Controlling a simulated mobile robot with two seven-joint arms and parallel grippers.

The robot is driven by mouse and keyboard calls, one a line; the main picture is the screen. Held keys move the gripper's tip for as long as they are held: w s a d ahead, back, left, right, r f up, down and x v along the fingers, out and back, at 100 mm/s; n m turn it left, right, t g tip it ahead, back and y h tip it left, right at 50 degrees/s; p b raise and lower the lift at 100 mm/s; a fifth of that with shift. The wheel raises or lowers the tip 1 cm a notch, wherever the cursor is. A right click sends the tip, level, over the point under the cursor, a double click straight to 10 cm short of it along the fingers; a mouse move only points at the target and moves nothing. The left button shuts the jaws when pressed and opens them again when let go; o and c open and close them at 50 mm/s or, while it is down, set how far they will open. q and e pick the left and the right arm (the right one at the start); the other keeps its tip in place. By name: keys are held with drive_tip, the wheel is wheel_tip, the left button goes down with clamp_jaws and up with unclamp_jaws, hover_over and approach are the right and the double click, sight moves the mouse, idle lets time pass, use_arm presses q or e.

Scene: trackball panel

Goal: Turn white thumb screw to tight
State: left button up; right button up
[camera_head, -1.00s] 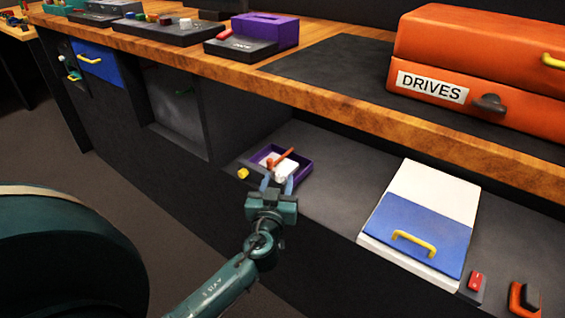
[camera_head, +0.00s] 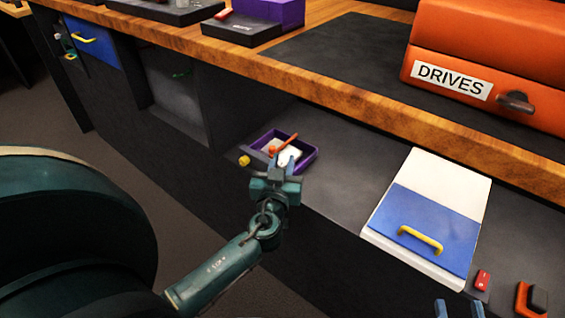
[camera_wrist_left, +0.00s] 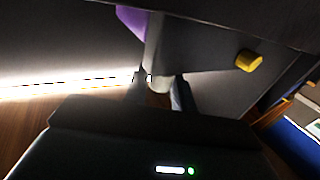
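My left gripper (camera_head: 282,164) is at the front edge of the low shelf, by a purple tray (camera_head: 308,160). In the left wrist view its two fingers (camera_wrist_left: 160,92) stand on either side of a small pale round end (camera_wrist_left: 160,83), below a grey post. This may be the white thumb screw; the light is poor, and I cannot tell whether the fingers touch it. In the head view white parts (camera_head: 291,154) show in the tray, partly behind the fingers. My right gripper (camera_head: 459,309) shows only as two separated fingertips at the bottom edge.
A yellow knob (camera_head: 244,160) is left of the tray, also in the left wrist view (camera_wrist_left: 248,61). An orange lever (camera_head: 284,143) lies over the tray. The wooden counter (camera_head: 330,93) overhangs. A blue-and-white box (camera_head: 425,231) and red switch (camera_head: 482,280) stand to the right.

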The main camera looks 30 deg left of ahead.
use_arm(q)
clamp_jaws()
